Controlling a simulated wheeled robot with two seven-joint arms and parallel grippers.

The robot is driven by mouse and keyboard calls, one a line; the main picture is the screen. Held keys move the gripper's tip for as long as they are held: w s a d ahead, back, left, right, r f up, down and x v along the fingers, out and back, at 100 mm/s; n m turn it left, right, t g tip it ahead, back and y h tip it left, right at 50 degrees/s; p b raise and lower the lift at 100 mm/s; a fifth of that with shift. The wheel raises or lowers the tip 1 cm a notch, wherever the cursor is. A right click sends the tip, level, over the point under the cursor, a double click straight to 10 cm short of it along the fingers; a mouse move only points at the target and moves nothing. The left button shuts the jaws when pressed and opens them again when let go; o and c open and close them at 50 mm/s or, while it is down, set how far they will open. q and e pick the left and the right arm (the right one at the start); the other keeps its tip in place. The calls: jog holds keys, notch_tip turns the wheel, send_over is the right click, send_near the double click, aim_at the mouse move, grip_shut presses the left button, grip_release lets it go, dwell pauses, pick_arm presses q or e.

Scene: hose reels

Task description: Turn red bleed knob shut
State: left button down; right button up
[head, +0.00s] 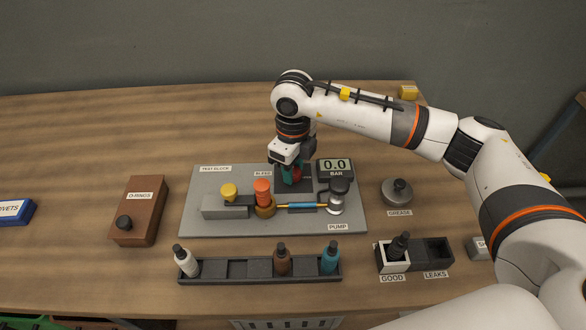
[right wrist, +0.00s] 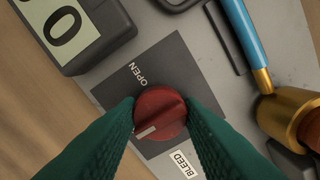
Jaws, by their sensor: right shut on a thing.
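The red bleed knob (right wrist: 160,113) sits on a dark square plate (right wrist: 122,92) marked OPEN, beside a BLEED label (right wrist: 185,164). My right gripper (right wrist: 160,120) is shut on the knob, one green finger on each side of it. The knob's pale pointer line is at its lower left in the right wrist view, away from the word OPEN. In the head view the right gripper (head: 290,175) points down at the knob (head: 297,174), which is partly hidden. The gauge (head: 336,166) reads 0.0 BAR. My left gripper is not in view.
The grey test block board (head: 195,215) also carries an orange-topped fitting (head: 262,188), a yellow cap (head: 229,190), a blue hose (head: 303,206) and a pump (head: 338,195). A bottle rack (head: 225,271) stands in front. A brown O-rings box (head: 147,205) is left.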

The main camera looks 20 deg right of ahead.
jog(key=shift+w+r, duration=0.1)
jog(key=shift+r, duration=0.05)
jog(key=o, duration=1)
notch_tip(320, 180, up, 12)
jog(key=b, duration=0.2)
